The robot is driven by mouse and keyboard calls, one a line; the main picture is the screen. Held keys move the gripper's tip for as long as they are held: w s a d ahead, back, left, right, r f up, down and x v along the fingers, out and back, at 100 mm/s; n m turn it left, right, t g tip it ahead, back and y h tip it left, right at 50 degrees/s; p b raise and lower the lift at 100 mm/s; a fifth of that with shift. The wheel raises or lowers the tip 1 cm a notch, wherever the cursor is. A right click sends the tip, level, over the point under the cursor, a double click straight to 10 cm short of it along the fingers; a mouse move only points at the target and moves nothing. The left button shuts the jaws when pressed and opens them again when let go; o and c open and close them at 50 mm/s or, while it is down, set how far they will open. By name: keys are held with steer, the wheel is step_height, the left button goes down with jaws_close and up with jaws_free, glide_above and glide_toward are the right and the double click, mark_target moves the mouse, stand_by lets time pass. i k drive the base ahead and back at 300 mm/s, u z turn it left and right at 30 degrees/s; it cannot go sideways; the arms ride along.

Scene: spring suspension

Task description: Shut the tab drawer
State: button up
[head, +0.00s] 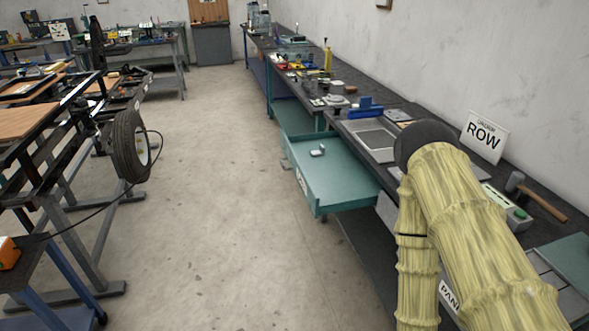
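A teal drawer (345,178) stands pulled out from under the long dark workbench (395,118) on the right, reaching over the aisle. A small grey metal piece (317,151) lies inside it near its far left part. A white label sits on the drawer's front, too small to read. My arm, in a yellowish ribbed cover, rises at the lower right and passes in front of the bench. It hides part of the bench just right of the drawer. My gripper's fingers do not show.
A metal tray (371,140), a blue block-like tool (365,108) and a hammer (540,198) lie on the bench. A white ROW sign (484,137) stands by the wall. A tyre (130,146) and a metal frame stand left. The concrete aisle (220,190) between is clear.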

mark_target(337, 180)
steer(key=u, duration=0.7)
steer(key=i, duration=1.1)
steer(key=z, duration=0.25)
